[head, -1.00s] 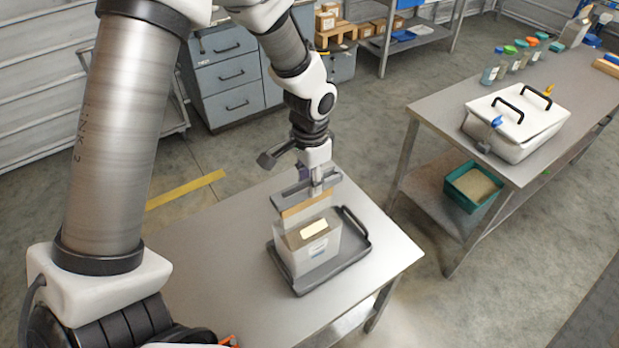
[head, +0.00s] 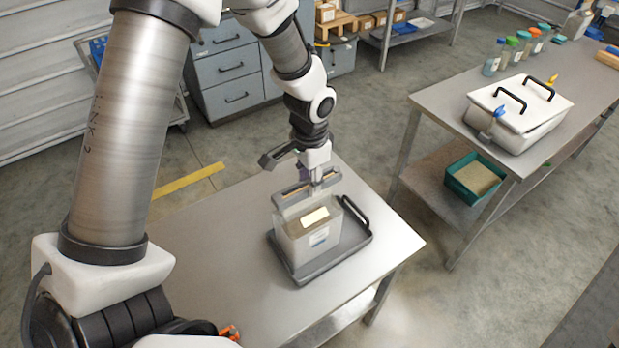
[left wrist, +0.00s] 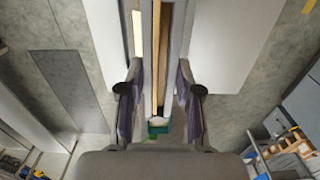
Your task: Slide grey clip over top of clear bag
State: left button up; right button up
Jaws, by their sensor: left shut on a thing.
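The clear bag (head: 306,240) stands upright with a pale label on its front and a dark fill inside. The grey clip (head: 288,197) is a long bar with a narrow tan strip showing along it, lying across the bag's top edge. My left gripper (head: 318,180) is above the bag and shut on the clip near its middle. In the left wrist view the left gripper's two fingers (left wrist: 158,105) stand on either side of the clip, with the tan strip running between them. Whether the clip fully encloses the bag's top is hard to tell. My right gripper is out of view.
The bag stands in a dark grey tray (head: 352,238) with a raised handle, on a steel table (head: 215,262). A second bench (head: 440,100) at right holds a white lidded box (head: 528,128) and several jars. A teal bin (head: 457,187) sits on its lower shelf.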

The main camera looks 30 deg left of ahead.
pick_arm(q)
jog(key=o, duration=1.7)
jog(key=shift+r, duration=0.15)
notch_tip(320, 180, up, 7)
jog(key=p, duration=0.7)
jog(key=shift+f, duration=0.2)
